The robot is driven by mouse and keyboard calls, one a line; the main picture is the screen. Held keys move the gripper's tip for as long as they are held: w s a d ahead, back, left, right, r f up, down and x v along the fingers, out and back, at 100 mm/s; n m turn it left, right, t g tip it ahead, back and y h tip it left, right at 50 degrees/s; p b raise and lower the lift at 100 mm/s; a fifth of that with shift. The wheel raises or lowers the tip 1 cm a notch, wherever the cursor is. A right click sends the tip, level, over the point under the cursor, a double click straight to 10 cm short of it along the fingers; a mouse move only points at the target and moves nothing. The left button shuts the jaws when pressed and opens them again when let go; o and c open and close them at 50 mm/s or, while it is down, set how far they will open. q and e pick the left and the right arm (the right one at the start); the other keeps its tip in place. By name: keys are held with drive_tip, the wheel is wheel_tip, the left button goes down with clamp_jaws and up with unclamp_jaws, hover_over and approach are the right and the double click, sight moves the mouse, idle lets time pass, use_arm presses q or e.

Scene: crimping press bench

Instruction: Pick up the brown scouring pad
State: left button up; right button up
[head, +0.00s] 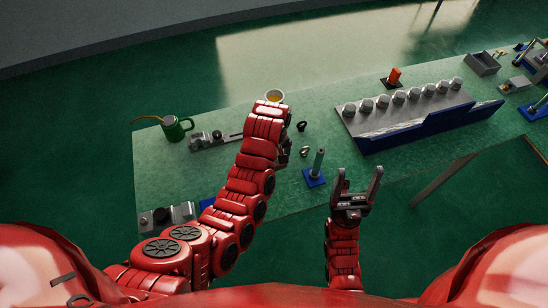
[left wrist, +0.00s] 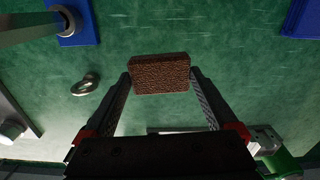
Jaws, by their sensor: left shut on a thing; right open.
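The brown scouring pad (left wrist: 160,73) is between the two fingertips of my left gripper (left wrist: 160,80) in the left wrist view. Both fingers touch its ends and are shut on it. I cannot tell whether the pad rests on the bench or is clear of it. In the head view my left gripper (head: 284,152) is mostly behind its own arm, and the pad is hidden there. My right gripper (head: 357,185) is open and empty, with its fingers pointing up in the picture, near the bench's front edge.
A blue-fronted rack of metal cylinders (head: 410,118) fills the right.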

use_arm(q)
drive_tip(key=s+p, duration=0.1)
drive_tip(key=s, duration=0.1)
drive_tip(key=s+p, duration=0.1)
drive_tip(key=s, duration=0.1)
drive_tip(key=s+r+p, duration=0.1)
drive_tip(key=s, duration=0.1)
drive_tip(key=shift+s+d+r, duration=0.1)
drive_tip(key=shift+s+d, duration=0.1)
drive_tip(key=shift+s, duration=0.05)
drive_tip(key=s+p, duration=0.1)
drive_tip(key=s, duration=0.5)
drive_tip(key=shift+d, duration=0.15)
drive_tip(key=shift+s, duration=0.6)
